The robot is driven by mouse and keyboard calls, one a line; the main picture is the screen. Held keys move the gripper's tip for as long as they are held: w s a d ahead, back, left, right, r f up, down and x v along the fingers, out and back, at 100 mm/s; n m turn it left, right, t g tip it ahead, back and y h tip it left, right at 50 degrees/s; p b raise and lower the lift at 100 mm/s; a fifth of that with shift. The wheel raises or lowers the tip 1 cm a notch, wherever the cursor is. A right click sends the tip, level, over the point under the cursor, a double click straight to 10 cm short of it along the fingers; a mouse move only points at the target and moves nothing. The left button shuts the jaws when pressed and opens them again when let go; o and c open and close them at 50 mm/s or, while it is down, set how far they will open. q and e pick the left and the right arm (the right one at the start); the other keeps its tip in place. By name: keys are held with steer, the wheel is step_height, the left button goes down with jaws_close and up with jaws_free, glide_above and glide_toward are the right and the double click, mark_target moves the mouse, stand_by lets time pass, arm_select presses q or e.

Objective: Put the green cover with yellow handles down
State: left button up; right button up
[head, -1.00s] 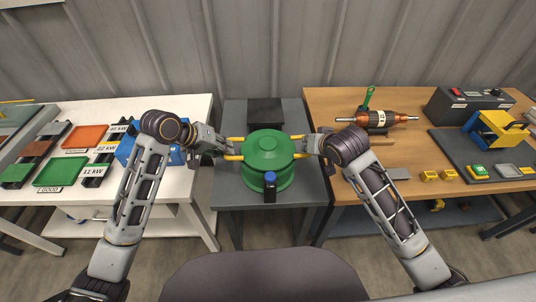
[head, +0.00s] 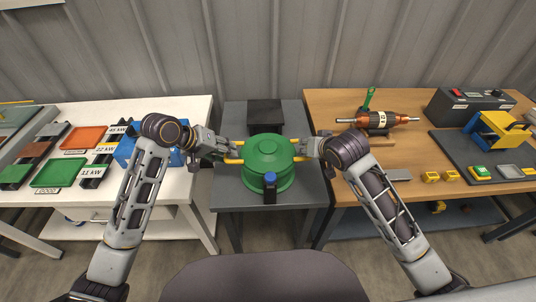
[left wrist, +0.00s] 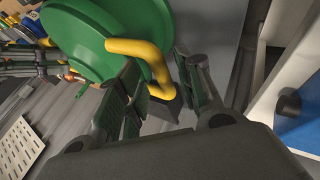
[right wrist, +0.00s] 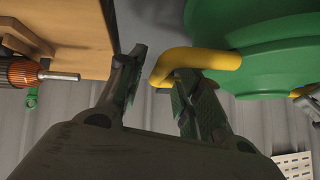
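The green cover (head: 268,152) sits level over the middle grey table, with a yellow handle on each side. Its underside is hidden, so I cannot tell exactly what it rests on. My left gripper (head: 229,150) is open at the left handle (head: 234,158); the left wrist view shows the yellow bar (left wrist: 150,60) between the spread fingers, with a gap beside it. My right gripper (head: 309,148) is open at the right handle (head: 299,141); the right wrist view shows that bar (right wrist: 200,60) between its parted fingers.
A blue-topped dark post (head: 270,183) stands right in front of the cover. A black block (head: 265,112) is behind it on the grey table (head: 230,195). The white table (head: 110,190) at left holds trays; the wooden table (head: 400,160) at right holds a rotor (head: 385,118) and yellow blocks.

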arm_select(q)
steer(key=v, duration=1.2)
stand_by(0.3)
arm_select(e)
steer(key=shift+s, duration=0.1)
stand_by(0.3)
steer(key=v, duration=0.7)
steer(key=shift+r, duration=0.15)
arm_select(q)
steer(key=shift+f, duration=0.1)
arm_select(e)
steer(key=shift+s, duration=0.1)
stand_by(0.5)
